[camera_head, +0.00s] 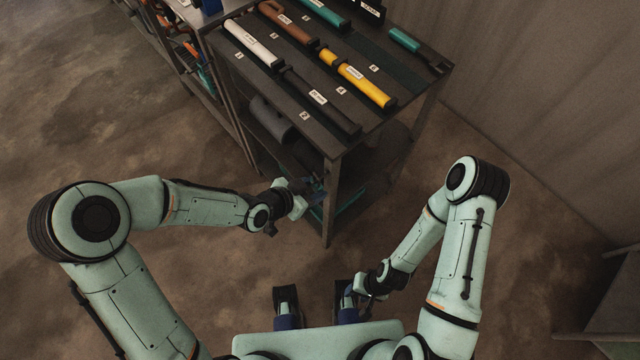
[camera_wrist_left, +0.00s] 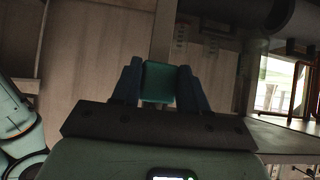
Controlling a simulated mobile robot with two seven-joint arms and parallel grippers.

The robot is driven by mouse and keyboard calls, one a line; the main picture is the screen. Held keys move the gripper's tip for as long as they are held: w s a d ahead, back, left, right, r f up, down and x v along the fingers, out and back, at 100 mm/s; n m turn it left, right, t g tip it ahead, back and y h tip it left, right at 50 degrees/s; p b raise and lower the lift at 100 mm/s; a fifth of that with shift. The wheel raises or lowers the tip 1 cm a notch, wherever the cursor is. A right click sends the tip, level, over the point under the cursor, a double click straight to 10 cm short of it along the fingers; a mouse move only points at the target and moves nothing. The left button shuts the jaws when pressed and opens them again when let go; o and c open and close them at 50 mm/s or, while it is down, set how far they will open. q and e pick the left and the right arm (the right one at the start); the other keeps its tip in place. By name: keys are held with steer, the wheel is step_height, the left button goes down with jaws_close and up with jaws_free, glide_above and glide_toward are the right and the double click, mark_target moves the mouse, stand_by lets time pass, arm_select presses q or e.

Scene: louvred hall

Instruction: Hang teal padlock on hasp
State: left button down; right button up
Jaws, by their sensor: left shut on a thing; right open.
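My left gripper (camera_head: 314,190) is beside the near corner of the dark metal table, below its top. In the left wrist view its two dark blue fingers (camera_wrist_left: 160,88) are shut on a teal block-shaped thing (camera_wrist_left: 159,80), which looks like the teal padlock's body. No shackle can be made out there, and in the head view the held thing is too small and dark to tell. My right gripper (camera_head: 362,302) is open, low near my own base and far from the table; its fingers are hard to make out. I cannot pick out the hasp in either view.
The table top (camera_head: 375,52) carries labelled tool-like bars: white (camera_head: 252,42), black (camera_head: 318,98), yellow (camera_head: 358,78), brown (camera_head: 288,22) and teal ones. A dark cylinder (camera_head: 270,120) lies on its lower shelf. A louvred wall (camera_head: 540,90) stands at right. The floor in front is clear.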

arm_select(q)
steer(key=s+a+p, duration=0.2)
steer(key=s+a, duration=0.2)
steer(key=a, duration=0.2)
steer(key=shift+s+a, duration=0.3)
steer(key=shift+s, duration=0.1)
